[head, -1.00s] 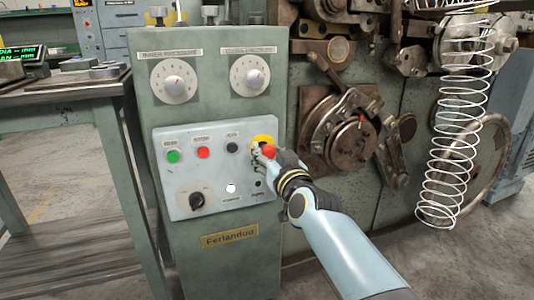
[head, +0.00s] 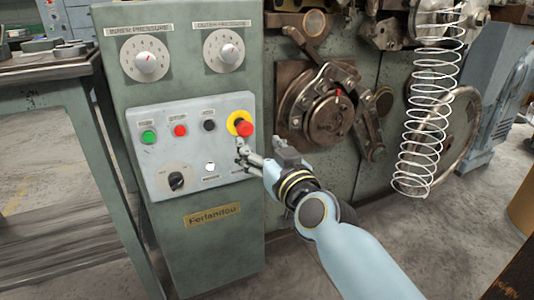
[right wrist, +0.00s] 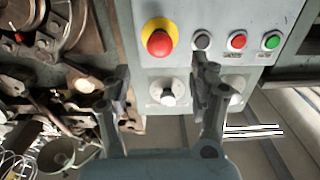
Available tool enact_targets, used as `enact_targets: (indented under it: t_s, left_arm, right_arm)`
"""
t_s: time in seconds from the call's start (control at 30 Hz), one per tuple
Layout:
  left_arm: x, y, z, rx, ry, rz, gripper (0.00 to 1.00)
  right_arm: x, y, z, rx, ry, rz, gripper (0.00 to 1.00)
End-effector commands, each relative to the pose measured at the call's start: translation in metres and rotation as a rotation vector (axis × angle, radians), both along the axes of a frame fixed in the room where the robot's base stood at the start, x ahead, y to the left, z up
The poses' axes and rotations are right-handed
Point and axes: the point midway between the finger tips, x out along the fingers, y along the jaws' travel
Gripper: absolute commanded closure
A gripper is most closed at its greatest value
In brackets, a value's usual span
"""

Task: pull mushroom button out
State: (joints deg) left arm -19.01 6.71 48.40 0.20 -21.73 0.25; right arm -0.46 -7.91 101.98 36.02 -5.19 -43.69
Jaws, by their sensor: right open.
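The red mushroom button (head: 245,128) with its yellow collar (head: 234,119) is at the upper right of the light grey control panel (head: 215,185). It also shows in the right wrist view (right wrist: 159,43), apart from the fingers. My right gripper (head: 245,154) is open and empty, just below and in front of the button. In the right wrist view its two fingers (right wrist: 163,80) are spread, with the button beyond and between them. I cannot tell how far the button stands out. My left gripper is not in view.
Green (head: 149,137), red (head: 180,131) and black (head: 208,126) buttons lie left of the mushroom button, with a black rotary knob (head: 176,181) below. Two pressure dials (head: 146,62) sit above. The coiler's mechanism (head: 325,118) and a wire spring (head: 425,130) are at right.

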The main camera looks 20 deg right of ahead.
Motion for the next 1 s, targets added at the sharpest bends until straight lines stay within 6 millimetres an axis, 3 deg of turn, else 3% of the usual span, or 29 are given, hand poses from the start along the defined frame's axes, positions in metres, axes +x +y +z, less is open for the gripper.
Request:
enact_targets:
  t_s: [0.1, 0.23, 0.73, 0.87, 0.97, 1.0]
  left_arm:
    - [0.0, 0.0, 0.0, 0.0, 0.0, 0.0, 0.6]
    - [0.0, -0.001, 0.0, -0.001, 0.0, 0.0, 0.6]
    - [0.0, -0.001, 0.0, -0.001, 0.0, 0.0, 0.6]
    - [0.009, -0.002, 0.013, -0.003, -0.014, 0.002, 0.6]
    - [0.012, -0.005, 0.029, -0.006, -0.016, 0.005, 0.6]
    - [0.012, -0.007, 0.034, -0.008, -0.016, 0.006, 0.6]
  right_arm:
    - [-0.019, -0.001, 0.0, 0.002, 0.001, 0.0, 0.39]
    - [-0.029, -0.001, 0.0, 0.0, 0.0, 0.0, 0.39]
    - [-0.031, -0.001, 0.0, -0.001, 0.0, 0.0, 0.39]
    - [-0.037, -0.003, 0.007, -0.011, 0.011, 0.003, 0.39]
    - [-0.054, -0.006, -0.036, -0.068, 0.128, 0.024, 0.39]
    - [-0.063, -0.007, -0.061, -0.096, 0.19, 0.036, 0.39]
